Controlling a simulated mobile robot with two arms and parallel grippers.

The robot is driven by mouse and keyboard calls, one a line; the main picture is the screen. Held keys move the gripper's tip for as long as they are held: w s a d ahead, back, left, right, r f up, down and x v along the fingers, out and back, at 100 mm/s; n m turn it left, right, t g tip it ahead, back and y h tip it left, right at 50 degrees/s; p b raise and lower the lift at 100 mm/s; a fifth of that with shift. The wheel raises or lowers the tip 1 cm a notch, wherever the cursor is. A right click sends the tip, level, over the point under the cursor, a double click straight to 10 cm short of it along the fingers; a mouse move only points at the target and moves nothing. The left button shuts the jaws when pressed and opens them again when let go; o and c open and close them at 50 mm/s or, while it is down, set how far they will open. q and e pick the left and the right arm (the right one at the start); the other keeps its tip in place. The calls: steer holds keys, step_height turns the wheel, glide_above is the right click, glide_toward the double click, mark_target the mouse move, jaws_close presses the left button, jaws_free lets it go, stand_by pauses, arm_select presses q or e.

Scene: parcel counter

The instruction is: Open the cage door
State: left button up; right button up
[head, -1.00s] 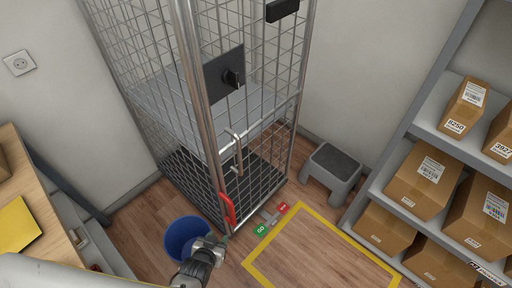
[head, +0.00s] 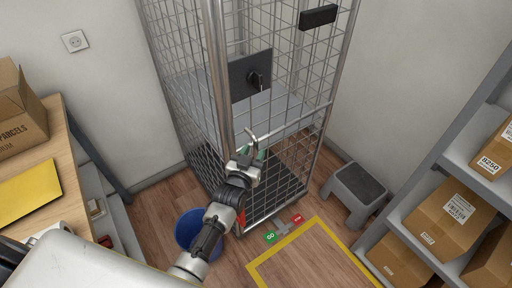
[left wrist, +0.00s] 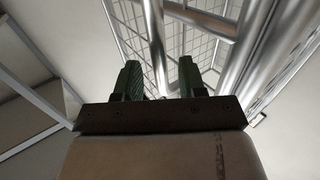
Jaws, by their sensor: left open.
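The wire roll cage (head: 222,100) stands in the middle of the head view. Its mesh door (head: 285,180) at the lower front looks shut, in line with the frame. A bent metal latch bar (head: 251,136) sits at the door's upper left, by the front post. My left gripper (head: 252,153) is open just below the top of this bar; whether it touches the bar is unclear. In the left wrist view the two green fingers stand apart (left wrist: 160,76), with a metal tube (left wrist: 154,45) beyond the gap. My right gripper is not in view.
A black plate with a knob (head: 251,76) is on the cage above the door. My left arm partly hides a red part (head: 240,218) low on the cage. A blue bucket (head: 187,229), a grey step stool (head: 358,187) and a parcel shelf (head: 402,205) stand nearby. The yellow-taped floor (head: 315,262) is clear.

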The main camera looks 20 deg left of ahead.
arm_select(q)
steer(key=shift+w, duration=1.1)
jaws_close()
